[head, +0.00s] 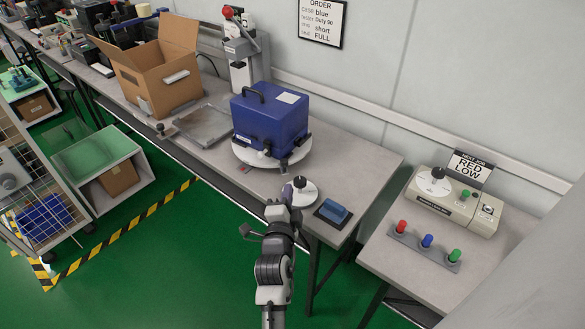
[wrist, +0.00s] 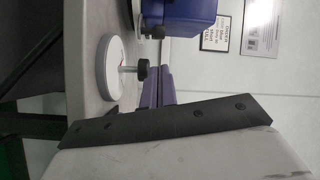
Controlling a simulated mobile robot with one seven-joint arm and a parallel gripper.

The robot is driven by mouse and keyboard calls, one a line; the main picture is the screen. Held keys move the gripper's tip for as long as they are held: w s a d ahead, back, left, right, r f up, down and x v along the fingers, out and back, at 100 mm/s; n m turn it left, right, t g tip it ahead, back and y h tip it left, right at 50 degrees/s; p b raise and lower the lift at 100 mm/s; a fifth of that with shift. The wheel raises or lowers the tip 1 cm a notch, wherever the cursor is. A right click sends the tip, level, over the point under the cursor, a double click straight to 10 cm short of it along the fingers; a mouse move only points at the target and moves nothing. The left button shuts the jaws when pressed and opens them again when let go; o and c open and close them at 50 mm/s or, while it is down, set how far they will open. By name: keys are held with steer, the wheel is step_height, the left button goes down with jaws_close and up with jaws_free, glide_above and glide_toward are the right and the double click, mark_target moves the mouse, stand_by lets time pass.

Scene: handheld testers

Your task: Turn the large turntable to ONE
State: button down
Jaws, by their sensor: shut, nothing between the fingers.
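The large turntable (head: 243,153) is a white disc on the bench under a blue case (head: 262,118) with a black handle. A small clamp or knob shows at its front rim. I cannot read any ONE mark. In the wrist view the blue case (wrist: 190,12) and the edge of the large turntable (wrist: 137,14) show at the top. My gripper (head: 287,190) is shut and empty, just left of a smaller white disc (head: 305,194) with a black knob. In the wrist view its fingers (wrist: 158,88) are together beside that disc (wrist: 108,68), apart from the large turntable.
A blue block on a dark pad (head: 333,212) lies at the bench's right end. A metal tray (head: 204,125) and an open cardboard box (head: 160,75) stand left of the case. A right-hand table holds a dial box (head: 440,200) and coloured knobs (head: 427,243).

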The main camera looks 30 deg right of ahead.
mark_target(287, 164)
steer(key=m, duration=0.3)
steer(key=shift+w, duration=0.1)
steer(key=p+x, duration=0.3)
steer(key=x, duration=0.5)
steer(key=shift+w+d+r+p, duration=0.1)
steer(key=shift+d+r+p, duration=0.1)
steer(key=shift+p, duration=0.2)
steer(key=shift+x, duration=0.75)
steer(key=shift+a+f, duration=0.1)
steer(key=shift+f, duration=0.15)
steer(key=shift+w+a+f+b, duration=0.2)
steer(key=shift+a+b, duration=0.25)
steer(key=shift+b, duration=0.8)
steer(key=shift+a+r+b, duration=0.15)
steer(key=shift+a+b, duration=0.2)
steer(key=shift+b, duration=0.25)
steer(key=shift+r, duration=0.1)
